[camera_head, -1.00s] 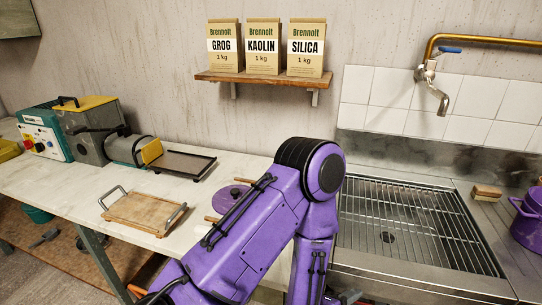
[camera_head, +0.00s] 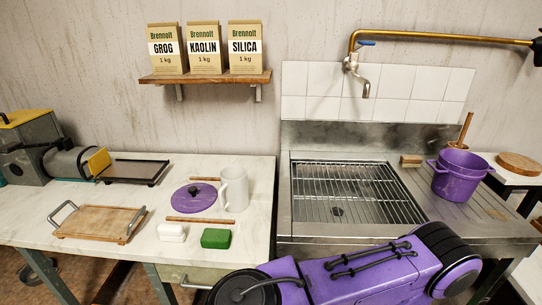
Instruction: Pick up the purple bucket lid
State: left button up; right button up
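The purple bucket lid (camera_head: 187,199) lies flat on the white worktop, left of the sink. It is a round purple disc with a dark knob in its middle. The purple bucket (camera_head: 457,177) stands at the right of the sink, with a wooden-handled tool sticking up behind or out of it; I cannot tell which. My purple arm crosses the bottom of the picture, in front of the sink and below the worktop. Neither gripper shows.
Around the lid are a white mug (camera_head: 234,188), wooden sticks (camera_head: 201,221), a white block (camera_head: 171,232) and a green block (camera_head: 215,238). A wooden tray (camera_head: 99,222) with metal handles lies to the left. The grated sink (camera_head: 350,192) is to the right.

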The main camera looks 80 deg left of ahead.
aim_at(194, 198)
jog(key=z, duration=0.5)
jog(key=k, duration=1.9)
jog(key=u, duration=1.7)
